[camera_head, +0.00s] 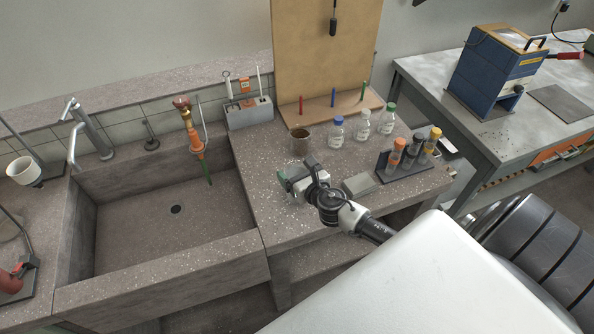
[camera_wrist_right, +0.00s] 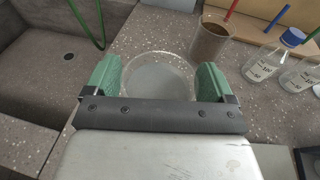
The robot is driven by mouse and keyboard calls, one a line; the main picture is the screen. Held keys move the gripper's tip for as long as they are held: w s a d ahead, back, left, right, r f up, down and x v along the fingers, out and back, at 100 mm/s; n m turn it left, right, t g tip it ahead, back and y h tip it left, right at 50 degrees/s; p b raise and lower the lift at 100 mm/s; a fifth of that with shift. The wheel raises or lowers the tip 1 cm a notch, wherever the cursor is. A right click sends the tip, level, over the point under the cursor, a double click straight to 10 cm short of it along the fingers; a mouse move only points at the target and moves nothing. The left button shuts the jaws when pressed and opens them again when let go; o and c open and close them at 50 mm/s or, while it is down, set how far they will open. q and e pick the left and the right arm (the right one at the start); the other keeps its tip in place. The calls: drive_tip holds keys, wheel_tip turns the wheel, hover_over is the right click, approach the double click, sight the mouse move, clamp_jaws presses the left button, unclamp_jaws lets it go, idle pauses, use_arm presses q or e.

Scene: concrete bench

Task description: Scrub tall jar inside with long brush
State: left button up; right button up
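A clear round jar (camera_wrist_right: 160,75) with a pale inside stands on the bench; I see its open rim from above in the right wrist view. My right gripper (camera_head: 291,180) is over the bench right of the sink, its green fingers wide apart. In the wrist view the right gripper (camera_wrist_right: 157,82) has one finger at each side of the jar's rim, very close to it; contact is not clear. In the head view the gripper mostly hides the jar. A grey caddy (camera_head: 249,113) at the back holds upright white-handled tools; one may be the long brush. My left gripper is out of view.
A brown-filled beaker (camera_head: 300,141), capped bottles (camera_head: 336,133) and a dark rack with tubes (camera_head: 404,168) stand near the right gripper. A grey block (camera_head: 358,184) lies beside it. The stone sink (camera_head: 160,215) is left, with an orange-handled fixture (camera_head: 193,138) at its back.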

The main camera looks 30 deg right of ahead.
drive_tip(key=shift+o, duration=0.9)
drive_tip(key=shift+r, duration=0.25)
drive_tip(key=s+r+b, duration=0.1)
drive_tip(key=s+r, duration=0.1)
drive_tip(key=s, duration=0.9)
drive_tip(key=shift+s+a, duration=0.25)
drive_tip(key=shift+s, duration=0.15)
drive_tip(key=shift+r, duration=0.1)
